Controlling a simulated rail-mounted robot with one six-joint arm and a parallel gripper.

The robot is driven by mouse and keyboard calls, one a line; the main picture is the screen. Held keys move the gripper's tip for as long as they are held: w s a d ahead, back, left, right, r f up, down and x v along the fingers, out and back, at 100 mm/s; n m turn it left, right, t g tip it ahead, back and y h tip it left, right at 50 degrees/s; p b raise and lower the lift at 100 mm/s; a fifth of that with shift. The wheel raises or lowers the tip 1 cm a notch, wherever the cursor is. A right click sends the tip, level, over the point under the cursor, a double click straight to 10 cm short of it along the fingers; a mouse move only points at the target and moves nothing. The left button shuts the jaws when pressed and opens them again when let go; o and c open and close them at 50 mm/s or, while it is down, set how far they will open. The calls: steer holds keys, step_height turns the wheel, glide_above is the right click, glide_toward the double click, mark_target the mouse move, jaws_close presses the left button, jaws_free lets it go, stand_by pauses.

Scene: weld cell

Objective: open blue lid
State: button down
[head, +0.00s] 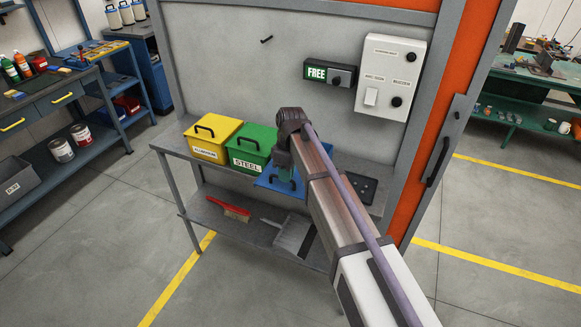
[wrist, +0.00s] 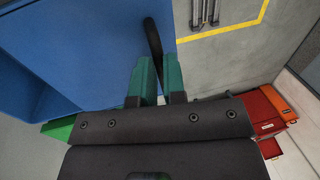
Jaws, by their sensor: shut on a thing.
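The blue lid (head: 265,181) is at the right end of the row of bins in the head view, mostly hidden behind my arm. In the wrist view the blue lid (wrist: 85,45) fills the upper left, with its dark bar handle (wrist: 153,38) at its right edge. My gripper (wrist: 158,75) has its green fingers on either side of this handle and is shut on it. In the head view my gripper (head: 284,173) is over the blue lid, partly hidden by my wrist. I cannot tell from these frames how far the lid is raised.
The green STEEL bin (head: 253,147) stands close to the left, then the yellow bin (head: 212,139). A wall panel with a FREE sign (head: 317,73) and a switch box (head: 390,75) are behind. A red brush (head: 229,208) and dustpan (head: 289,236) lie on the lower shelf.

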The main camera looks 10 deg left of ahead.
steer(key=c, duration=1.2)
jaws_free()
steer(key=shift+w, duration=0.1)
steer(key=r+p, duration=0.3)
steer(key=w+r+p, duration=0.1)
steer(key=r+p, duration=0.3)
steer(key=w+r+p, duration=0.1)
steer(key=r+p, duration=0.2)
steer(key=shift+d+r+p, duration=0.25)
steer(key=shift+d+p, duration=0.05)
steer(key=shift+d, duration=0.05)
